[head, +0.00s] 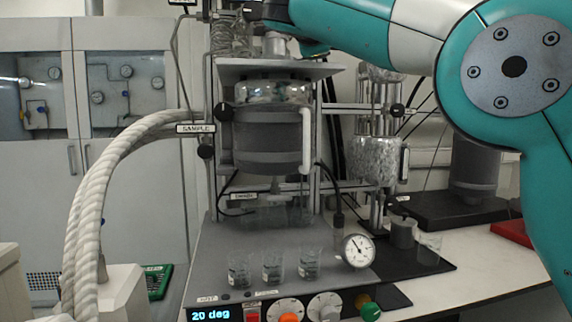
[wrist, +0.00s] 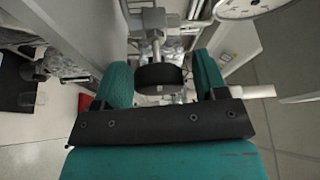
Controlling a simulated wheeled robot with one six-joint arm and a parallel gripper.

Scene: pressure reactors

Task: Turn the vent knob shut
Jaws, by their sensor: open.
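A black round knob (wrist: 160,77) on a metal stem sits between the two teal fingers of my gripper (wrist: 162,66) in the wrist view. The fingers are apart, one on each side of the knob. The left finger looks close to it, and a narrow gap shows on the right; I cannot tell whether either touches. No label on this knob is readable.
Other black knobs show on the reactor frame, one under the SAMPLE label (head: 196,128). Glass beakers (head: 272,266) and a dial gauge (head: 358,250) stand on the grey deck. A white wrapped hose (head: 95,200) curves at left. A large round gauge (wrist: 250,6) is near the gripper.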

